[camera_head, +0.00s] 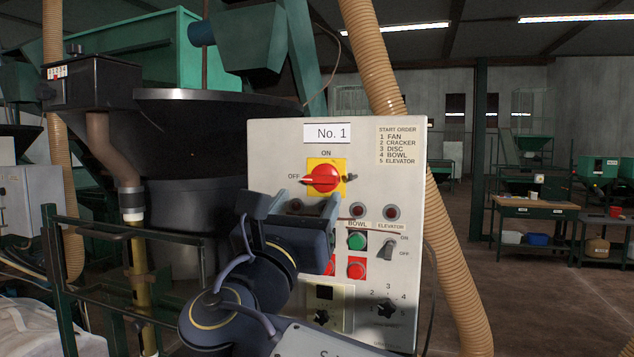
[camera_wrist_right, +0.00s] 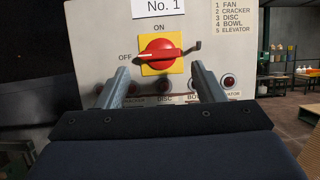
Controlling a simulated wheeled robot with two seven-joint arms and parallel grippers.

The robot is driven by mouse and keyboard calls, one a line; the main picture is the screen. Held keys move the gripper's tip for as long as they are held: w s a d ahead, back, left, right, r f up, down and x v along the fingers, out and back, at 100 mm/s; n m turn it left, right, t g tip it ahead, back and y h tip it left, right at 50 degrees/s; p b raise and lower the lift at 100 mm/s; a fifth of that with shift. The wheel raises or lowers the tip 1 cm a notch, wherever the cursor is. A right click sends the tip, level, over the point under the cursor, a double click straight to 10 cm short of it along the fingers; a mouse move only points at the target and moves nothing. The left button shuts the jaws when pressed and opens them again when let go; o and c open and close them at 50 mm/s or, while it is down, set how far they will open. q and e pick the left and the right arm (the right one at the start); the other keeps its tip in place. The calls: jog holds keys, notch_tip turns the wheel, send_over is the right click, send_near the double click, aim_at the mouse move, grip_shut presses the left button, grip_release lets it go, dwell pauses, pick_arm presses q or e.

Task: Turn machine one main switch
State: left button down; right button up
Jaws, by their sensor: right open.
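The machine one panel (camera_head: 270,150) is a pale upright board with a "No. 1" label (camera_head: 328,134). Its main switch (camera_head: 322,179) is a red rotary knob on a yellow plate, with ON above and OFF to the left. The knob's pale mark points left toward OFF. It also shows in the right wrist view (camera_wrist_right: 160,52). My right gripper (camera_head: 290,202) is open and empty, just below and in front of the switch. In the right wrist view its fingers (camera_wrist_right: 162,85) stand apart, left and right below the knob, not visibly touching it. My left gripper is not in view.
Below the switch are indicator lamps (camera_head: 391,212), a green button (camera_head: 357,241), red buttons (camera_head: 356,270) and an elevator switch (camera_head: 388,249). My right arm covers the panel's lower left. A tan hose (camera_head: 455,260) runs behind the panel. A green railing (camera_head: 95,227) stands left.

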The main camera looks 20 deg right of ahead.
aim_at(319, 183)
jog(key=p+x, duration=0.1)
jog(key=x, duration=0.4)
jog(key=shift+w+d, duration=0.1)
jog(key=shift+w, duration=0.05)
jog(key=shift+f, duration=0.1)
jog(key=c, duration=0.7)
